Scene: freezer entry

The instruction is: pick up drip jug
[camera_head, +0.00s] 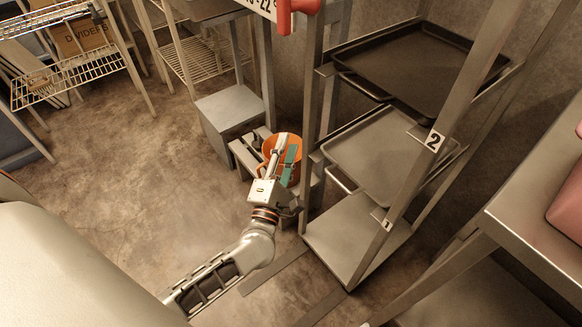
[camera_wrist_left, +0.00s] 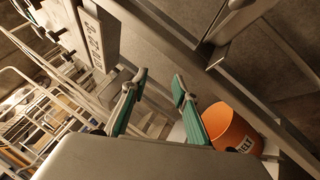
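The drip jug appears to be the orange container (camera_head: 270,143) low beside the rack in the head view, partly covered by my left gripper. In the left wrist view the orange container (camera_wrist_left: 234,132) is tilted in the picture at lower right, with a white label partly hidden. My left gripper (camera_head: 285,152), with green finger pads, is over the container in the head view. In the wrist view its fingers (camera_wrist_left: 159,77) are apart with nothing between them, and the container lies to the right, beyond the right finger. Contact cannot be told. My right gripper is not in view.
A steel table (camera_head: 540,235) is at right, wire shelving (camera_head: 70,75) at upper left. The floor at left is clear.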

